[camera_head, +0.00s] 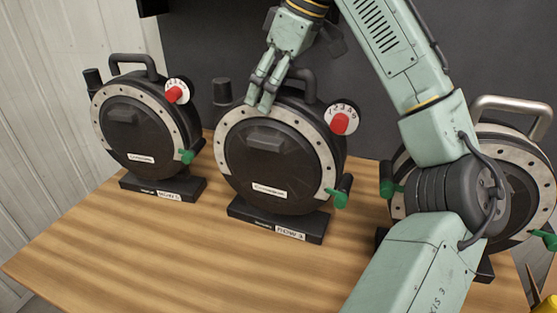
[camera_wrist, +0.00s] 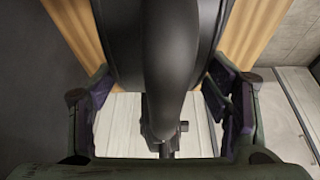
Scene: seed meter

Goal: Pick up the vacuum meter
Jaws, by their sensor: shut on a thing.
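Three round black vacuum meters with pale bolted rims stand upright on black bases on a wooden table. The middle meter (camera_head: 265,165) has a red knob on a numbered dial, a green lever and a base plate that seems to read "ROW 3". My gripper (camera_head: 263,98) is at its top, shut on its black carrying handle (camera_head: 309,85). In the wrist view the handle (camera_wrist: 172,60) runs between the two fingers of my gripper (camera_wrist: 160,105). The finger contact is partly hidden. The meter's base appears to rest on the table.
The left meter (camera_head: 140,140) stands apart on the table (camera_head: 120,240). The right meter (camera_head: 515,165), with a metal handle, is partly hidden behind my arm. A dark wall panel (camera_head: 210,50) stands behind. The front left of the table is clear.

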